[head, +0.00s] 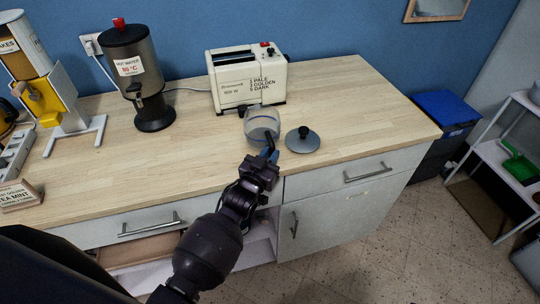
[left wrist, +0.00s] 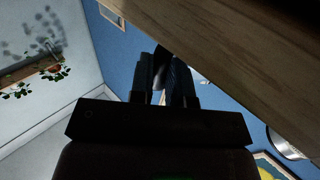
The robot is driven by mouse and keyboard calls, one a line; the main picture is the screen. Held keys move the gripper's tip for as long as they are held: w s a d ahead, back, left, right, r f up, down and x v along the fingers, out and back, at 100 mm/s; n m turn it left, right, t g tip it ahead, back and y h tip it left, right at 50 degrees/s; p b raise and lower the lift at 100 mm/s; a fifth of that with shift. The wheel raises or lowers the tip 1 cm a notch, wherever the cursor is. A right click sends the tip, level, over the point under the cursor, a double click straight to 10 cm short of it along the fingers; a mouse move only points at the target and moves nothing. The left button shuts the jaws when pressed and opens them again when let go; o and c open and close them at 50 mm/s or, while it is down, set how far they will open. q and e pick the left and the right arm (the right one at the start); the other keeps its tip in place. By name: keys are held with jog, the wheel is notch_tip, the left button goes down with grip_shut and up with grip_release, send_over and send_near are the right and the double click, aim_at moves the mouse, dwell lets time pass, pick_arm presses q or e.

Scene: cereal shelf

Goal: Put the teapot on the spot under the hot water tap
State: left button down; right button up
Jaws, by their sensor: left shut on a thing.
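The teapot (head: 262,122) is a clear glass pot with a grey rim, upright near the counter's front edge, in front of the toaster. My left gripper (head: 269,153) reaches up from below to its near side and is shut on it, apparently at the handle, which the fingers mostly hide. In the left wrist view the fingers (left wrist: 165,80) close around a dark piece. A grey lid with a black knob (head: 303,142) lies to the right of the pot. The hot water dispenser (head: 135,70) stands at the back left, with its tap (head: 136,88) above a dark round base (head: 155,116). My right gripper is out of view.
The cream toaster (head: 247,80) stands close behind the teapot. A yellow cereal dispenser (head: 45,95) and a tea sign (head: 18,195) are at the left. The wooden counter (head: 150,170) is clear between the teapot and the dispenser. An open drawer (head: 140,248) is below.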

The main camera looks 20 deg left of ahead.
pick_arm(q)
jog(key=c, duration=1.1)
grip_release()
jog(key=s+a, duration=0.1)
jog(key=s, duration=1.1)
jog(key=shift+a+f, duration=0.2)
jog(key=shift+a, duration=0.2)
